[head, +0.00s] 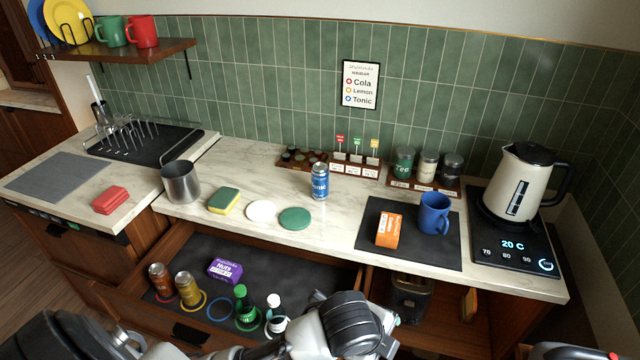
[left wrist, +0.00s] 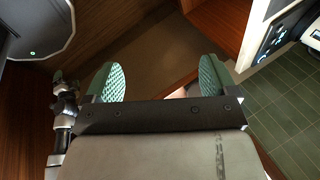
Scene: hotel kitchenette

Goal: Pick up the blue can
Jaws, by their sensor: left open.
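The blue can (head: 320,181) stands upright on the marble counter, right of the green round coaster and in front of the small rack of jars. My left arm reaches in along the bottom of the head view, below and in front of the counter, well apart from the can. My left gripper (left wrist: 162,78) is open and empty in the left wrist view, with its two green textured pads spread apart. The can does not show in that view. My right gripper is not in view.
An open drawer (head: 215,330) below the counter holds cans, bottles and a purple box (head: 225,270). A sponge (head: 223,200), a white coaster (head: 261,211) and a green coaster (head: 295,218) lie left of the can. A dark mat (head: 440,255) bears an orange box (head: 389,230) and a blue mug (head: 434,213).

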